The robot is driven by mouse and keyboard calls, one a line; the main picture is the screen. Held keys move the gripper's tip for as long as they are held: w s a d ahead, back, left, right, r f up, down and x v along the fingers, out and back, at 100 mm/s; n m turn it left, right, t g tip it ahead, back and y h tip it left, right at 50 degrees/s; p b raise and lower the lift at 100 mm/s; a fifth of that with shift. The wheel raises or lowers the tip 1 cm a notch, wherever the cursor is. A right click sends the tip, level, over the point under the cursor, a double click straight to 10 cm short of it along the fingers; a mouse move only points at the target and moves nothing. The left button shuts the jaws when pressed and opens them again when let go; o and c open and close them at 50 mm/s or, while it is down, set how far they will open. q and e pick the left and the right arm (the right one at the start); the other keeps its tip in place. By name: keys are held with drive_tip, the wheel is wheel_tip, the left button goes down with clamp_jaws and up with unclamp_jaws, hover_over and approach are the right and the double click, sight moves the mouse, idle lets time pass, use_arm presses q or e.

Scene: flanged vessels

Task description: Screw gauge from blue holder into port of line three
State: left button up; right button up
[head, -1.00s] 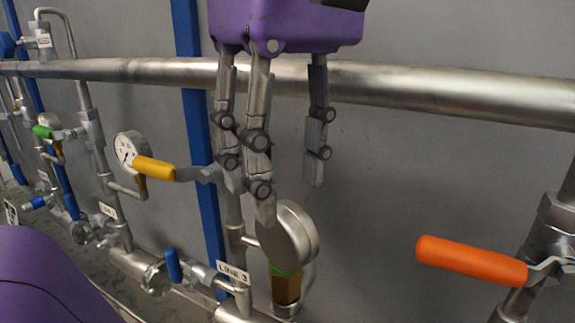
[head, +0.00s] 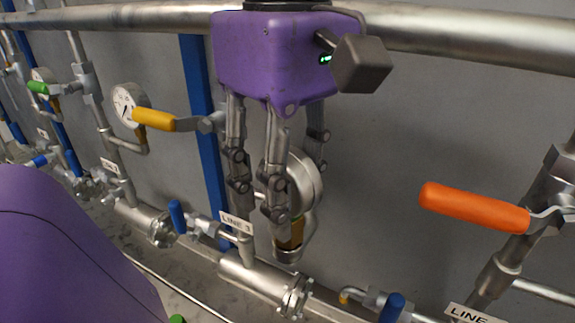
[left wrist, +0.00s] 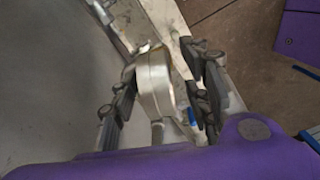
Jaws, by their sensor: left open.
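The gauge (head: 306,186) is a round silver dial case, seen from its side and back. It stands upright with its brass hex (head: 291,233) in the port (head: 288,256) of line three; how deep the thread sits cannot be seen. A label reading LINE 3 (head: 237,222) is just left of it. My left gripper (head: 280,200) points down over the gauge, jaws open, with fingers on either side and partly hiding the case. In the left wrist view the gauge (left wrist: 153,82) is between the spread fingers, with a gap visible at the right. No blue holder shows. My right gripper is not in view.
A yellow valve handle (head: 154,120) and another gauge (head: 127,104) are left of the gripper. An orange handle (head: 474,207) is at right. A thick horizontal pipe (head: 460,30) runs behind the gripper along the grey wall. A blue handle (head: 177,217) is low left.

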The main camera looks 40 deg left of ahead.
use_arm(q)
clamp_jaws()
drive_tip(key=m, duration=0.2)
drive_tip(key=shift+m, duration=0.4)
drive_tip(key=m, duration=0.3)
drive_tip(key=shift+m, duration=0.4)
drive_tip(key=m, duration=0.9)
drive_tip(key=shift+f, duration=0.1)
drive_tip(key=m, duration=0.3)
drive_tip(key=shift+m, duration=0.4)
drive_tip(key=m, duration=0.7)
unclamp_jaws()
